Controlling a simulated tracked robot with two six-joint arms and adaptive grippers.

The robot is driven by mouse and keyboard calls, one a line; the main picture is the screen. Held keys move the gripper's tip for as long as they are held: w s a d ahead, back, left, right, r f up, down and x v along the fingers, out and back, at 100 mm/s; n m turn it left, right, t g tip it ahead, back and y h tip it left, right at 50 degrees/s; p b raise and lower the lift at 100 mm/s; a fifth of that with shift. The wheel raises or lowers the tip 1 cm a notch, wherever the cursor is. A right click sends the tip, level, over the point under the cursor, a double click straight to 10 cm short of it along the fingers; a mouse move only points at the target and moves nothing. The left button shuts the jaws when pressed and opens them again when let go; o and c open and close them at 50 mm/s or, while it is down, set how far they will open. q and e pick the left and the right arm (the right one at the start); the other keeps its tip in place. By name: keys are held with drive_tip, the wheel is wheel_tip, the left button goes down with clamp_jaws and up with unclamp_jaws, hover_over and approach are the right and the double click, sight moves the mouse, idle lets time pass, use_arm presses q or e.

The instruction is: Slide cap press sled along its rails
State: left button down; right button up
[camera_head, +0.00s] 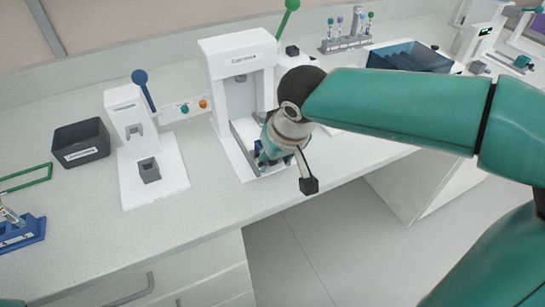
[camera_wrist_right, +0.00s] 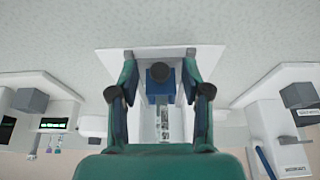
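The white cap press (camera_head: 228,62) stands at the middle of the bench, with a green-knobbed lever and a flat base reaching toward the front edge. Its sled shows in the right wrist view as a blue block (camera_wrist_right: 158,91) with a dark round knob on top, between grey rails. My right gripper (camera_wrist_right: 159,93) is open, with one finger on each side of the sled and narrow gaps visible between. In the head view my right gripper (camera_head: 262,158) is low over the press base, and the wrist hides most of the sled. My left gripper is not in view.
A smaller white press (camera_head: 125,110) with a blue lever stands to the left, beside a dark bin (camera_head: 81,143). A tube rack (camera_head: 345,42) and a blue tray (camera_head: 412,48) are behind my right arm. The bench's front edge is close.

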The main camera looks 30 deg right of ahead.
drive_tip(key=shift+s+r, duration=0.15)
drive_tip(key=shift+r, duration=0.35)
drive_tip(key=v, duration=1)
drive_tip(key=shift+s+r, duration=0.25)
drive_tip(key=shift+r, duration=0.05)
